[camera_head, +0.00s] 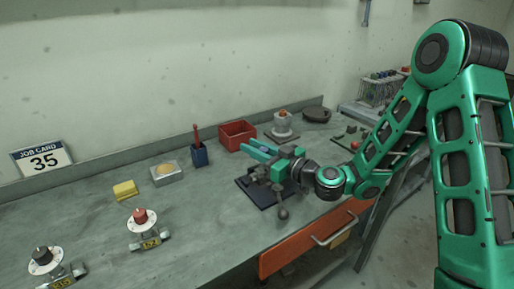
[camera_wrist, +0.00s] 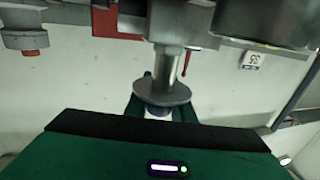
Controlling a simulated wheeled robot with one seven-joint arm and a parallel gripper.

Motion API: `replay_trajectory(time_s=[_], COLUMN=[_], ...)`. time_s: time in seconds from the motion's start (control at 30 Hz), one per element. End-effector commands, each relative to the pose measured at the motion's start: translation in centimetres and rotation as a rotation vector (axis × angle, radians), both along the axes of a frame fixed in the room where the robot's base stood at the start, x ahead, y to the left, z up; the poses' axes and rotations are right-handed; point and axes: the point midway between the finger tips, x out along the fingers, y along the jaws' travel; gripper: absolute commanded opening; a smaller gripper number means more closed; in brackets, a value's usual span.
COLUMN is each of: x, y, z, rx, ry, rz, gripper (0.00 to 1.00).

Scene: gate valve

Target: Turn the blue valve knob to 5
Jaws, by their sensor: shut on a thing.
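In the head view the knob is hidden by my gripper. No dial number or pointer can be read.
A valve with a red knob (camera_head: 140,215) and one with a black knob (camera_head: 42,254) stand at left on the bench. A grey ball-ended lever (camera_head: 283,213) sits in front of my gripper.

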Motion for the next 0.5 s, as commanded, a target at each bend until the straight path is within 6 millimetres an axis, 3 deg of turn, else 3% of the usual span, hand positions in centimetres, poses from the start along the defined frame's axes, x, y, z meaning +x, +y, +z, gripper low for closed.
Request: replay_trajectory(time_s=[0.5], x=[-1.4], y=[0.7], z=[-0.1], rx=[-0.003], ry=[-0.002], rz=[0.481], gripper=[0.00])
